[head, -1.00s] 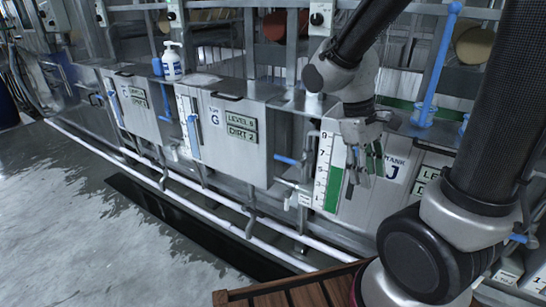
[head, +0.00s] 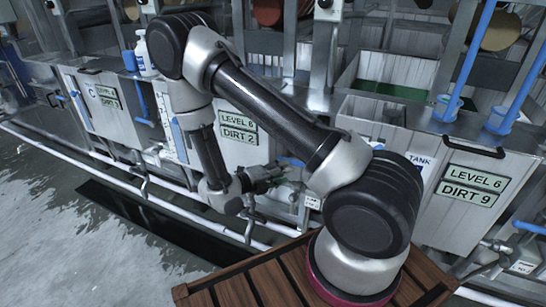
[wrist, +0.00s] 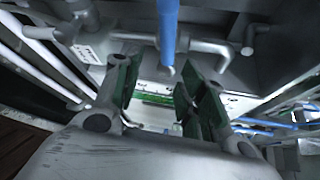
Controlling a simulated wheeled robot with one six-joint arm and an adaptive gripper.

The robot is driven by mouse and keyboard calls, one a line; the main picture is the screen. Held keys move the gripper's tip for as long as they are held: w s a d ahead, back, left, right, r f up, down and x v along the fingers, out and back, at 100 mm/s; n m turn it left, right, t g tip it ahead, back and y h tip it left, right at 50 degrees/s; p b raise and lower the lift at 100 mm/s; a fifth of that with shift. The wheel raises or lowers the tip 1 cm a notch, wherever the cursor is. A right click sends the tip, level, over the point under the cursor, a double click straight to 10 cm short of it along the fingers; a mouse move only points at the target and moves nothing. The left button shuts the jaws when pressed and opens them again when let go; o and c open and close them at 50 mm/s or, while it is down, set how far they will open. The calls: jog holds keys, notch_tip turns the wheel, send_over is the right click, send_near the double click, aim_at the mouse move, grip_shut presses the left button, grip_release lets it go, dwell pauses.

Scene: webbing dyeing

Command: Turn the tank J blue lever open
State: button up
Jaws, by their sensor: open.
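Tank J (head: 450,215) is the grey tank right of centre in the head view. Its label is partly hidden by my arm, and its sign reads LEVEL 6, DIRT 9. A blue lever (head: 292,162) shows just right of my gripper (head: 268,178), at the pipework between the DIRT 2 tank and tank J. In the wrist view a blue lever (wrist: 168,35) hangs down from the top edge, in line with the gap between the fingers. My gripper (wrist: 166,85) is open, with one green-padded finger on each side. I cannot tell whether either finger touches the lever.
The DIRT 2 tank (head: 235,105) stands left of tank J. White pipes (head: 150,180) run low along the tanks above a dark floor channel (head: 140,222). Another blue lever (head: 530,228) is at the far right. A wooden platform (head: 245,290) lies below my arm.

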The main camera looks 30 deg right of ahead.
jog(key=w+d+n, duration=0.1)
jog(key=d, duration=0.1)
jog(key=w+d+n+t, duration=0.1)
jog(key=w+d+n, duration=0.2)
jog(key=w, duration=0.1)
jog(key=shift+w+d+f+n+t, duration=0.1)
jog(key=shift+d+f+n+t, duration=0.3)
grip_shut()
